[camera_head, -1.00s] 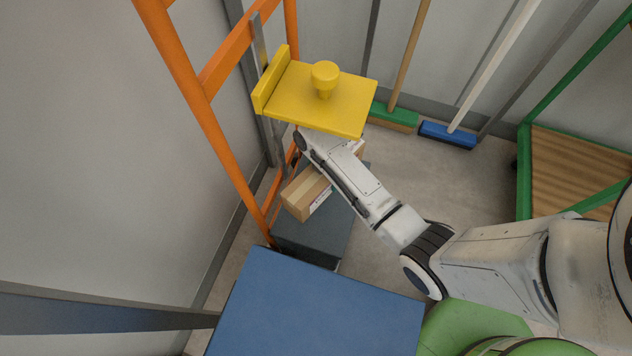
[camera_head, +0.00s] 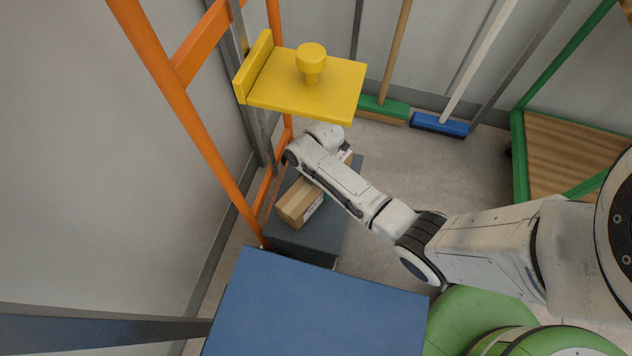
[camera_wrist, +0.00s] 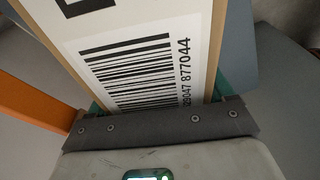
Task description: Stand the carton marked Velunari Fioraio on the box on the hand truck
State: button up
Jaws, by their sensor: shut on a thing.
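The carton (camera_head: 295,205), light brown with a white label, shows beyond my forearm in the head view. In the wrist view the carton (camera_wrist: 212,25) fills the middle, with a barcode and digits; the name is not readable. My gripper (camera_wrist: 160,97) is shut on it, a green finger at each side; in the head view the arm hides the jaws. The dark blue-grey box (camera_head: 315,240) at the foot of the orange hand truck (camera_head: 190,110) lies beneath the carton in the picture. I cannot tell whether carton and box touch.
A yellow platform (camera_head: 310,95) with a knob sits above and behind my wrist. A large blue surface (camera_head: 315,310) is in front. A green broom (camera_head: 385,107) and a blue broom (camera_head: 440,126) lean at the back wall. A green-framed wooden shelf (camera_head: 570,150) is at right.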

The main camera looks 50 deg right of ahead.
jog(key=o, duration=1.3)
jog(key=shift+f, duration=0.1)
jog(key=r+p, duration=0.1)
jog(key=r, duration=0.3)
jog(key=d+r+p, duration=0.1)
jog(key=r+p, duration=0.1)
jog(key=r, duration=0.2)
jog(key=r+p, duration=0.1)
jog(key=r, duration=0.3)
jog(key=shift+d+p, duration=0.3)
jog(key=shift+d, duration=0.1)
